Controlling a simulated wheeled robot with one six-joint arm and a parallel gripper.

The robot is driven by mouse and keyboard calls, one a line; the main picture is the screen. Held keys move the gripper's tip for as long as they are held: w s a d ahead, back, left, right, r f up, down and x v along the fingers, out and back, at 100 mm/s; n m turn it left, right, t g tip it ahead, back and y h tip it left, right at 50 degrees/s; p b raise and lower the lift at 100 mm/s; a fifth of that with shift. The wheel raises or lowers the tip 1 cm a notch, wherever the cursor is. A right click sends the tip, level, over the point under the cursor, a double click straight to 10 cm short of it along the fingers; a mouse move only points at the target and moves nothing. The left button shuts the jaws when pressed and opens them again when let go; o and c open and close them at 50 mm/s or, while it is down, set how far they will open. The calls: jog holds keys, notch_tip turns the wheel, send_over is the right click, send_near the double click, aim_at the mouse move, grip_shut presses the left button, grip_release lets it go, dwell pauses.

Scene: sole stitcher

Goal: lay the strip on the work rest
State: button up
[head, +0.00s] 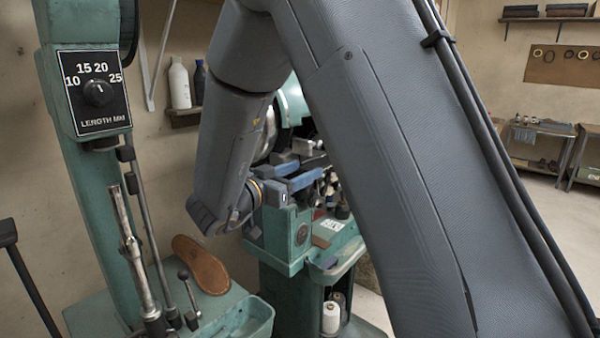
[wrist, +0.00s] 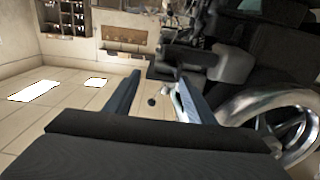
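My gripper (head: 314,174) is beside the head of a green stitching machine (head: 290,235), its two blue fingers pointing right. In the wrist view the fingers of my gripper (wrist: 158,88) stand wide apart with nothing held between them. I cannot make out the strip in either view. A small flat brown piece (head: 321,242) lies on the machine's green ledge below the gripper; I cannot tell what it is. The work rest cannot be told apart from the other machine parts, and my arm hides much of the machine.
A shiny handwheel (wrist: 231,108) is close to the right finger in the wrist view. A green post with a length dial (head: 97,92) stands at left, near a brown sole (head: 201,265). Bottles (head: 180,84) stand on a wall shelf. Open floor (wrist: 70,115) shows at left.

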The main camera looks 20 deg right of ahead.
jog(key=shift+a, duration=0.15)
dwell(0.4)
jog(key=shift+p+v, duration=0.8)
jog(key=shift+v, duration=1.05)
jog(key=o, duration=0.6)
jog(key=shift+c, duration=0.2)
jog(key=b+v, duration=0.2)
jog(key=v, duration=0.6)
jog(key=shift+b, duration=0.3)
